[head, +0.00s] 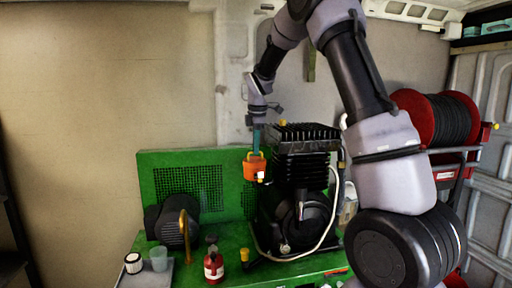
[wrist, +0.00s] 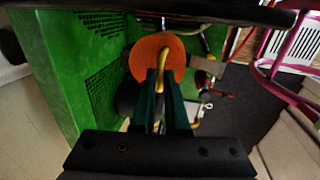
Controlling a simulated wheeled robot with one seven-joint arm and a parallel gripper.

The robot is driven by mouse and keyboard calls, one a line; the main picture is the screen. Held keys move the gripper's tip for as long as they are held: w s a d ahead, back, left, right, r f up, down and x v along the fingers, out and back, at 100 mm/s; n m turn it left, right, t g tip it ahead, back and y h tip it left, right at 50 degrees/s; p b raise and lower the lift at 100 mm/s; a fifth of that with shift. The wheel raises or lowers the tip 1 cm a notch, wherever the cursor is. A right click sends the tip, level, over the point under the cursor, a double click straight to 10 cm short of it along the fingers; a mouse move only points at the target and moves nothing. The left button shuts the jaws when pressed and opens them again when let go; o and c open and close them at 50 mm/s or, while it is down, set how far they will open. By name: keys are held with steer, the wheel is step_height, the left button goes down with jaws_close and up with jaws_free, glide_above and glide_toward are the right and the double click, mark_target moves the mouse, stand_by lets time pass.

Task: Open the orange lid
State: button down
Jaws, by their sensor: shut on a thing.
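The orange lid (head: 255,169) is a short round cap with a yellow handle (head: 257,155) on top, just left of the black finned compressor in the head view. In the wrist view, the lid (wrist: 147,50) is a round orange disc, and its yellow handle (wrist: 160,85) runs between my teal fingers. My gripper (head: 257,149) comes down from above and is shut on the handle; its fingers (wrist: 163,78) hide part of the lid. What lies under the lid is hidden, and I cannot tell whether it is raised.
The black compressor (head: 302,180) stands close to the right of the lid. Behind is a green mesh panel (head: 165,160). On the green bench are a black motor (head: 172,224), a red bottle (head: 213,267) and a clear cup (head: 159,259). A red hose reel (head: 425,115) is at right.

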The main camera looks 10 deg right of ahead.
mark_target(255, 159)
steer(key=shift+w+r, duration=0.1)
stand_by(0.7)
steer(key=w+r+g, duration=0.1)
steer(key=g, duration=0.1)
steer(key=w+r+g, duration=0.1)
steer(key=shift+w+g, duration=0.25)
steer(key=shift+g, duration=0.15)
steer(key=shift+w+r+g, duration=0.3)
steer(key=shift+w+g, duration=0.45)
steer(key=shift+g, duration=0.2)
steer(key=shift+w+r+g, duration=0.25)
steer(key=shift+w+g, duration=0.45)
steer(key=shift+g, duration=0.25)
steer(key=c, duration=0.9)
jaws_free()
